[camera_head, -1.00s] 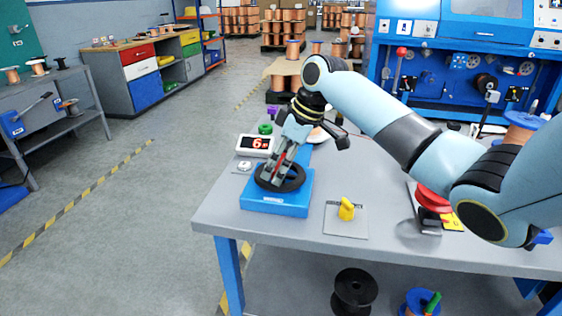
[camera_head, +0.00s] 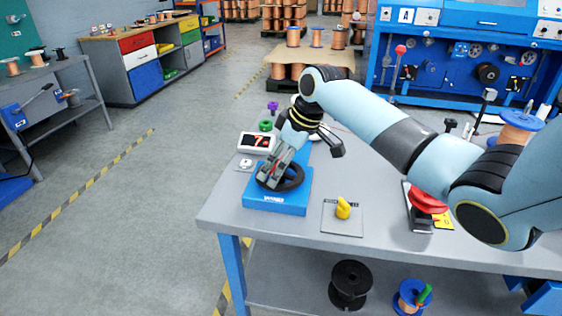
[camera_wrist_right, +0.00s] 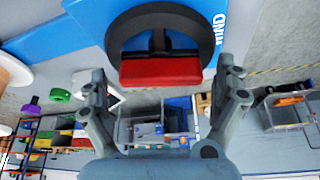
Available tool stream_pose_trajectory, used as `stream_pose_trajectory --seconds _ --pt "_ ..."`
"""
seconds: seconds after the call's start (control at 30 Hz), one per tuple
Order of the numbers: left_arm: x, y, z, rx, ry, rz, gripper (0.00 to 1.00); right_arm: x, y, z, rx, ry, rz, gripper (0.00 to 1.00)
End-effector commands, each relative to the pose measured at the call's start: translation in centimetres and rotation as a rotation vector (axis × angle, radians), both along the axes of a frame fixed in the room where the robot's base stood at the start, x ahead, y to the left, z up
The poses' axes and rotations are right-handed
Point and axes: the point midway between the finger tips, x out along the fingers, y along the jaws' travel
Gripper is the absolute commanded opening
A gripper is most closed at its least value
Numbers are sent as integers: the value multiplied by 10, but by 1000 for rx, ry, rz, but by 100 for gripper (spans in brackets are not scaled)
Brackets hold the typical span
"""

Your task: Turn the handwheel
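The handwheel (camera_head: 291,178) is a black ring on a blue base (camera_head: 277,204) near the table's left edge. In the right wrist view the black wheel (camera_wrist_right: 128,28) fills the top middle, with a red bar (camera_wrist_right: 160,71) on its near side. My right gripper (camera_head: 270,176) reaches down over the wheel's left part. In the right wrist view its two fingers (camera_wrist_right: 163,76) stand apart, one on each side of the red bar, with visible gaps; I cannot tell whether they touch the wheel. My left gripper is not in view.
A yellow knob (camera_head: 343,208) on a grey plate stands right of the base. Green (camera_head: 265,126) and purple (camera_head: 272,106) pieces stand behind the display. A red piece (camera_head: 428,200) sits further right, below my arm. Spools lie on the shelf underneath.

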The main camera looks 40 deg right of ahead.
Motion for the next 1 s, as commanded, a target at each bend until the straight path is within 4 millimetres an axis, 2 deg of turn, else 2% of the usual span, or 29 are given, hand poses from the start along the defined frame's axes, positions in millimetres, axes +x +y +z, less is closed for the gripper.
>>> stream_pose_trajectory --seconds 0.27,0.37,0.8,1.0 --pt "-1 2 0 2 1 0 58 -1 0 1 0 1 0 100" --pt "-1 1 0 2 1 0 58 -4 -2 9 -1 0 0 100" --pt "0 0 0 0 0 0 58 -34 -18 92 -4 -1 -1 100" --pt "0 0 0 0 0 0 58 -41 -20 109 -1 1 1 100"
